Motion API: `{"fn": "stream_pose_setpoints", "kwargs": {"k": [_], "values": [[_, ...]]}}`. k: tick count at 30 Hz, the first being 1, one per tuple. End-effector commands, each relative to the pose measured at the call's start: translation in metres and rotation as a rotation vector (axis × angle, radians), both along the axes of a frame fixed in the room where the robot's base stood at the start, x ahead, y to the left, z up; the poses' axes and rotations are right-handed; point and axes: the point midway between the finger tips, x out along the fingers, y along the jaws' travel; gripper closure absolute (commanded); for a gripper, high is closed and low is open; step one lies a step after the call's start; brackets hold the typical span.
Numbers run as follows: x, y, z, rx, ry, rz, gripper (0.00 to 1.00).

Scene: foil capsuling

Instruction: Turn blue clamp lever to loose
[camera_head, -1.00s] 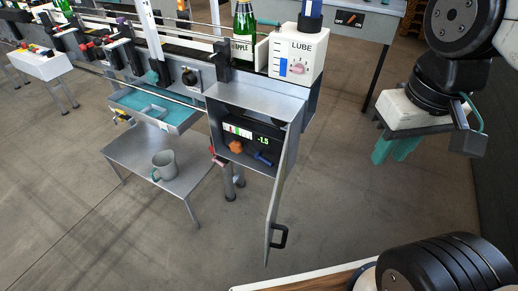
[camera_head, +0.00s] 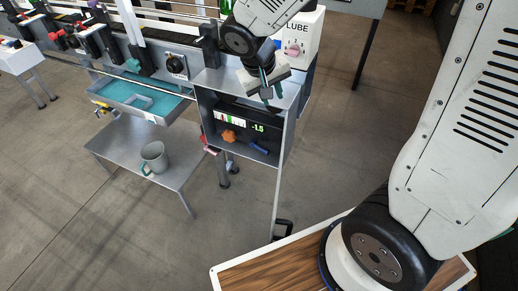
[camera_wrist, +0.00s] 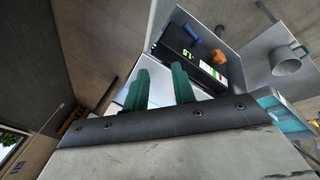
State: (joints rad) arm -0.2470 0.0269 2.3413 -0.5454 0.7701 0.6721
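The blue clamp lever (camera_head: 259,147) is inside the open grey cabinet (camera_head: 205,108), low on the right of its dark panel. It points down to the right in the head view. It also shows in the wrist view (camera_wrist: 191,33), near the top. My gripper (camera_head: 268,92) is in front of the cabinet's upper edge, above the lever and apart from it. In the wrist view its two teal fingers (camera_wrist: 160,85) stand apart with nothing between them. An orange knob (camera_head: 229,136) sits left of the lever, and a display reading -1.5 (camera_head: 257,127) is above it.
The cabinet door (camera_head: 277,195) hangs open at the right, with a black handle (camera_head: 283,229). A red lever (camera_head: 209,143) is on the cabinet's left side. A grey mug (camera_head: 153,158) stands on a low table (camera_head: 182,172). The LUBE box (camera_head: 300,38) is behind my arm.

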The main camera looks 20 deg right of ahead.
Motion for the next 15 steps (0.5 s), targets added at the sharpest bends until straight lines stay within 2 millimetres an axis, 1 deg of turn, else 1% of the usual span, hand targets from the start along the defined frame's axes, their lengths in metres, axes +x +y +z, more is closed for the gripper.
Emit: {"fn": "stream_pose_setpoints", "kwargs": {"k": [1, 3, 5, 6, 8, 9, 11, 12, 15], "values": [[0.014, 0.01, -0.024, -0.022, 0.008, 0.026, 0.74], [0.03, 0.021, -0.052, -0.042, 0.003, 0.056, 0.74], [0.041, 0.031, -0.075, -0.054, 0.0, 0.082, 0.74], [0.047, 0.038, -0.092, -0.06, 0.0, 0.103, 0.74], [0.055, 0.048, -0.12, -0.073, 0.004, 0.139, 0.74], [0.059, 0.054, -0.139, -0.084, 0.01, 0.169, 0.74], [0.062, 0.058, -0.168, -0.111, 0.023, 0.222, 0.74], [0.064, 0.057, -0.185, -0.134, 0.035, 0.264, 0.74], [0.065, 0.05, -0.221, -0.201, 0.065, 0.379, 0.74]]}}
